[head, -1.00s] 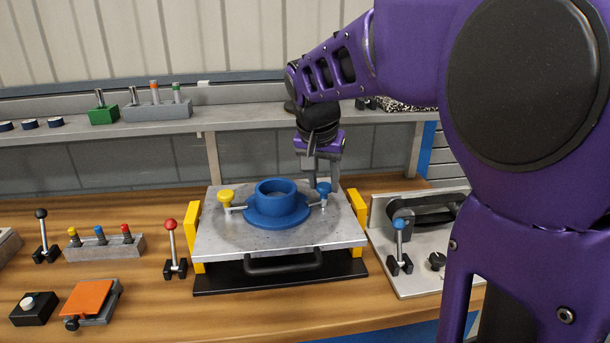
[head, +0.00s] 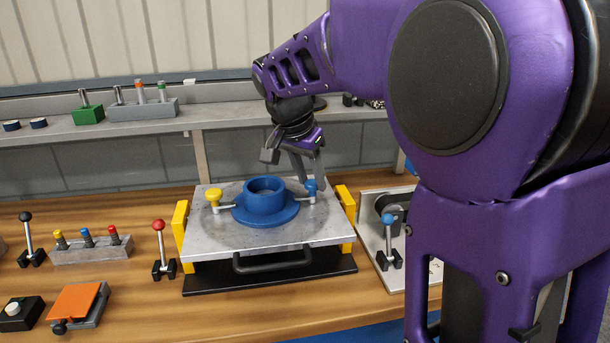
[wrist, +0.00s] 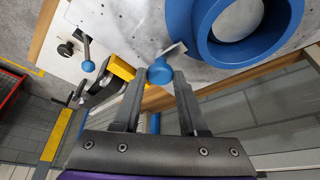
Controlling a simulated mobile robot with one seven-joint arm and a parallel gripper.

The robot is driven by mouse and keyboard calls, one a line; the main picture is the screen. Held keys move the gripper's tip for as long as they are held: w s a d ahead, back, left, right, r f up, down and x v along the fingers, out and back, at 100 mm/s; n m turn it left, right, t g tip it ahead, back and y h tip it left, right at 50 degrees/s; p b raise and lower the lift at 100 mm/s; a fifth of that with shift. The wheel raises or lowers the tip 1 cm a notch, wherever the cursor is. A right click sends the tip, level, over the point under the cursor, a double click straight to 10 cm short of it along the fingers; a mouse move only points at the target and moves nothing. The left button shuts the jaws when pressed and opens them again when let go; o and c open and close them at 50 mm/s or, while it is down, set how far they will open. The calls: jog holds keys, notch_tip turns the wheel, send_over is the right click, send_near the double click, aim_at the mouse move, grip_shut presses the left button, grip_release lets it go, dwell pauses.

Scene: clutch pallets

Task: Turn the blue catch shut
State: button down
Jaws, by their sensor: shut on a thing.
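The blue catch (head: 311,187) is a blue knob on a short metal arm, at the right side of the blue flanged ring (head: 265,211) on the metal plate (head: 215,238). It also shows in the wrist view (wrist: 160,71), with its metal arm reaching toward the ring. My gripper (head: 312,182) comes down on the knob from behind. In the wrist view my gripper (wrist: 158,76) has its two fingers on either side of the knob, shut on it. A yellow catch (head: 213,196) sits at the ring's left, its arm pointing toward the ring.
Yellow blocks (head: 181,230) flank the plate, and a black handle (head: 272,260) is at its front. A red-knobbed lever (head: 160,240) stands to the left. A blue-knobbed lever (head: 389,235) stands to the right. A shelf (head: 225,117) runs behind.

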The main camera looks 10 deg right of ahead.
jog(key=shift+c, duration=2.3)
grip_release()
jog(key=p+v, duration=0.3)
jog(key=v, duration=1.4)
jog(key=shift+r, duration=0.2)
